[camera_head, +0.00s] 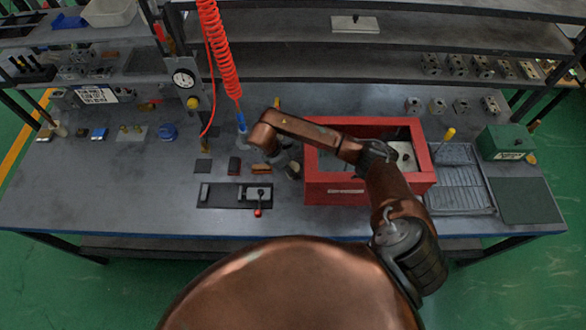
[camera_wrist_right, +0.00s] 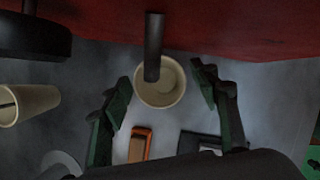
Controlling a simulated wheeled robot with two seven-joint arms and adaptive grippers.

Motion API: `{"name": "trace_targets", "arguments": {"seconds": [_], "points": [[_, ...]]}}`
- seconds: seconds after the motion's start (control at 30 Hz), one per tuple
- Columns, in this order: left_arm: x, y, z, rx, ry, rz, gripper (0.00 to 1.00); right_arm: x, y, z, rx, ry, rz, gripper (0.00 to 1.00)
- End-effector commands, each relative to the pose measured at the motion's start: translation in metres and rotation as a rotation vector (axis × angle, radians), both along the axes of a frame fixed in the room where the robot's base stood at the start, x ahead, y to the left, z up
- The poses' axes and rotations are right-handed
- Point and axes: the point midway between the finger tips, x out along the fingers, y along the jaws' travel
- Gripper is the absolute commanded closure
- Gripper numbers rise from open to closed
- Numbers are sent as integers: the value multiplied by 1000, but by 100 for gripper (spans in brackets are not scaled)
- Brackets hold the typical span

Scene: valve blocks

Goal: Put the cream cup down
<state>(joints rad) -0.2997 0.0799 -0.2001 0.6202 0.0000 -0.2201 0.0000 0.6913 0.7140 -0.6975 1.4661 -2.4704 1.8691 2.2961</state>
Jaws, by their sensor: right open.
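A cream cup (camera_wrist_right: 172,92) shows in the right wrist view, its round open mouth facing the camera, on the grey table beside the red wall. A dark rod (camera_wrist_right: 153,48) crosses its rim; I cannot tell whether it is inside the cup. My right gripper (camera_wrist_right: 161,76) is open, with one green-padded finger on each side of the cup and visible gaps between. In the head view my right gripper (camera_head: 287,164) is low over the table, left of the red box, mostly hidden by its arm. My left gripper is not in view.
The red open box (camera_head: 345,190) stands right of the gripper. An orange block (camera_head: 261,169) and a dark plate with a red-knobbed lever (camera_head: 235,195) lie close by. A second cream cup-like thing (camera_wrist_right: 32,102) is at the wrist view's left. A red coiled hose (camera_head: 220,50) hangs behind.

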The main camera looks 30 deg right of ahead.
Motion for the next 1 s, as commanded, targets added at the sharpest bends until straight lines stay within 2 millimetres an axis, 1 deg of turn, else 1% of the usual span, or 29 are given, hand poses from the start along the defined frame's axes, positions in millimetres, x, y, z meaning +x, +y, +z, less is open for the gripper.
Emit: {"name": "trace_targets", "arguments": {"seconds": [0.03,0.3,0.43,0.5,0.67,0.93,1.0], "points": [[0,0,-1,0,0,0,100,2,4,10,1,-5,3,45],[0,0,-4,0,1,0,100,5,25,63,-1,-4,3,45],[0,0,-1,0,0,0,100,6,32,83,-3,-4,3,45],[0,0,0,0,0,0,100,7,35,89,-2,-4,2,45],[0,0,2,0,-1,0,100,6,38,96,0,-2,1,45],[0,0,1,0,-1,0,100,6,39,95,1,-1,1,45],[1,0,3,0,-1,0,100,5,44,94,18,2,14,45]]}}
